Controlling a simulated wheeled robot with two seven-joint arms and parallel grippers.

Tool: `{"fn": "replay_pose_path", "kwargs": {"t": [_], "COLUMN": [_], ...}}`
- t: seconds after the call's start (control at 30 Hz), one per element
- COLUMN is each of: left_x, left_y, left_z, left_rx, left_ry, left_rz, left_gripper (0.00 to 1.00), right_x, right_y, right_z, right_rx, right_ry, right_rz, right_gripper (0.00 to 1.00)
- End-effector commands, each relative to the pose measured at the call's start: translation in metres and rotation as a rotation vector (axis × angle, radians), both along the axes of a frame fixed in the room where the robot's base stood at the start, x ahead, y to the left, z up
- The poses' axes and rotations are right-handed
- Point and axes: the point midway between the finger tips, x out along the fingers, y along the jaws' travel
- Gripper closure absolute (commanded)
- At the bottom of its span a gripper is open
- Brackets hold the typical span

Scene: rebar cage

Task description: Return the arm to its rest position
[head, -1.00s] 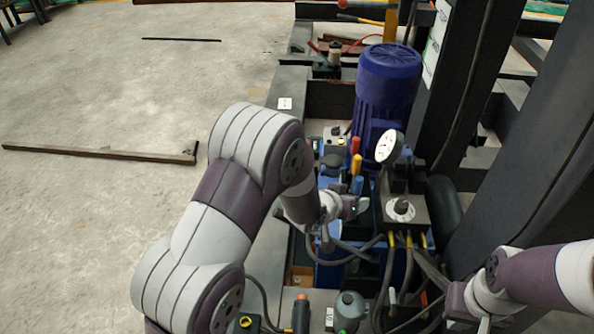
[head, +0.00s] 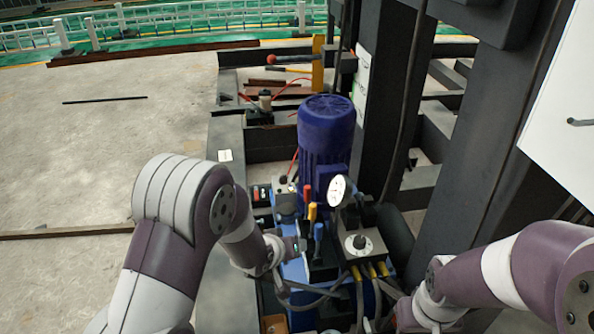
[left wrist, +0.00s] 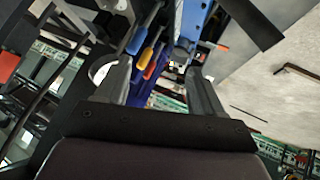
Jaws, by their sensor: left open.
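My left arm (head: 158,258) comes in from the lower left in the head view. Its gripper (head: 292,246) is beside the hydraulic unit, close to the red, yellow and blue lever handles. The left wrist view shows the gripper (left wrist: 160,78) open, its two fingers apart. The yellow handle (left wrist: 146,56) and orange handle (left wrist: 150,70) appear beyond and between the fingers; I see no grip on them. My right arm (head: 505,272) enters from the right, its wrist low beside the hoses. Its fingers are not clearly visible.
A blue motor (head: 326,135) and round gauge (head: 339,190) stand behind the handles. A valve block (head: 362,243) with hoses lies between my arms. Dark steel columns (head: 480,125) rise at right. Open concrete floor (head: 110,135) lies at left.

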Motion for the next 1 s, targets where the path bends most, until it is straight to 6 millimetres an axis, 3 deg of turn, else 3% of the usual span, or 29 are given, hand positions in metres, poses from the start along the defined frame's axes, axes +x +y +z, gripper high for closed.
{"fn": "replay_pose_path", "kwargs": {"t": [0.07,0.13,0.2,0.23,0.3,0.4,0.5,0.63,1.0], "left_x": [-0.001,-0.015,-0.052,-0.074,-0.126,-0.187,-0.227,-0.230,-0.226], "left_y": [0.001,0.007,0.022,0.032,0.059,0.087,0.104,0.115,0.117], "left_z": [-0.001,-0.014,-0.029,-0.021,0.017,0.076,0.129,0.166,0.166], "left_rx": [0.013,0.083,0.184,0.232,0.309,0.343,0.328,0.307,0.304], "left_ry": [0.003,0.071,0.215,0.291,0.451,0.608,0.671,0.615,0.603], "left_rz": [-0.011,-0.049,-0.102,-0.129,-0.177,-0.210,-0.192,-0.131,-0.117], "left_gripper": [0.32,0.32,0.32,0.32,0.32,0.32,0.32,0.32,0.32], "right_x": [0.000,0.000,0.000,0.000,0.000,0.000,0.000,0.000,0.000], "right_y": [0.000,0.000,0.000,0.000,0.000,0.000,0.000,0.000,0.000], "right_z": [0.000,0.000,0.002,0.010,0.036,0.068,0.096,0.113,0.110], "right_rx": [0.000,0.000,0.000,0.000,0.000,0.000,0.000,0.000,0.000], "right_ry": [0.000,0.000,0.000,0.001,0.001,-0.001,-0.001,-0.001,0.000], "right_rz": [0.000,0.000,0.000,0.000,0.000,0.000,0.000,0.000,0.000], "right_gripper": [1.00,1.00,1.00,1.00,1.00,1.00,1.00,1.00,1.00]}}
